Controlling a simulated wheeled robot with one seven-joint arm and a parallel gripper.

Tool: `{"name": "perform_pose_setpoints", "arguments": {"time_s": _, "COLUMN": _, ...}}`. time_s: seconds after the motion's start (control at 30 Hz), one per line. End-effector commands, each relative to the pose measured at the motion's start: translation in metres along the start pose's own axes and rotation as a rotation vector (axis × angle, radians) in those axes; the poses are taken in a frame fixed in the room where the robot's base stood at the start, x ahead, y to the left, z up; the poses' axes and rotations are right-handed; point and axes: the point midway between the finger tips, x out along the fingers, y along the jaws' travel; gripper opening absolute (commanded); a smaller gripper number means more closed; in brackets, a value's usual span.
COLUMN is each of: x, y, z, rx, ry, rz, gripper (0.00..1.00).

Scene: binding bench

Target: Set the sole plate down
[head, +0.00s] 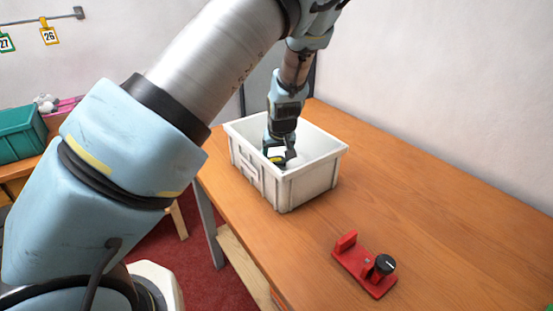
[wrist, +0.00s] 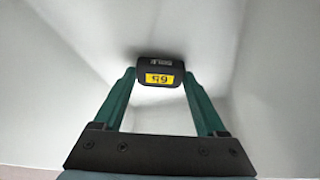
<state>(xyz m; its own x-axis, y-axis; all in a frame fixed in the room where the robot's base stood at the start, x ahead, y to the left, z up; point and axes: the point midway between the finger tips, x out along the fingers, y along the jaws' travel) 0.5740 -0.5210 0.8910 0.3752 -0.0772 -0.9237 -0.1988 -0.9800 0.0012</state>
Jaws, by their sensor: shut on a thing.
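My gripper (head: 279,157) reaches down inside the white bin (head: 312,188) on the bench. It is shut on a dark piece with a yellow label, taken here as the sole plate (wrist: 158,68). In the wrist view the green fingers of my gripper (wrist: 159,76) press its two sides. The label carries dark figures. White bin walls surround the piece in that view, and a soft shadow lies close around it. I cannot tell whether it touches the bin floor. The bin's near wall hides part of the inside in the head view.
A red fixture (head: 363,266) with a black knob (head: 385,264) lies on the wooden bench (head: 450,240), in front of the bin. The bench right of the bin is clear. A teal bin (head: 17,137) and numbered tags (head: 48,36) are at the far left.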

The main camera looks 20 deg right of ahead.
Motion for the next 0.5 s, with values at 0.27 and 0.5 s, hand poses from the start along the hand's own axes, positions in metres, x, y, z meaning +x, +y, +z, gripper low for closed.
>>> {"name": "perform_pose_setpoints", "arguments": {"time_s": 0.27, "x": 0.0081, "y": 0.0001, "z": 0.0033, "rx": 0.000, "ry": 0.001, "rz": 0.000, "gripper": 0.08}}
{"name": "perform_pose_setpoints", "arguments": {"time_s": 0.5, "x": 0.0104, "y": -0.0002, "z": 0.0043, "rx": -0.001, "ry": 0.000, "rz": 0.000, "gripper": 0.83}}
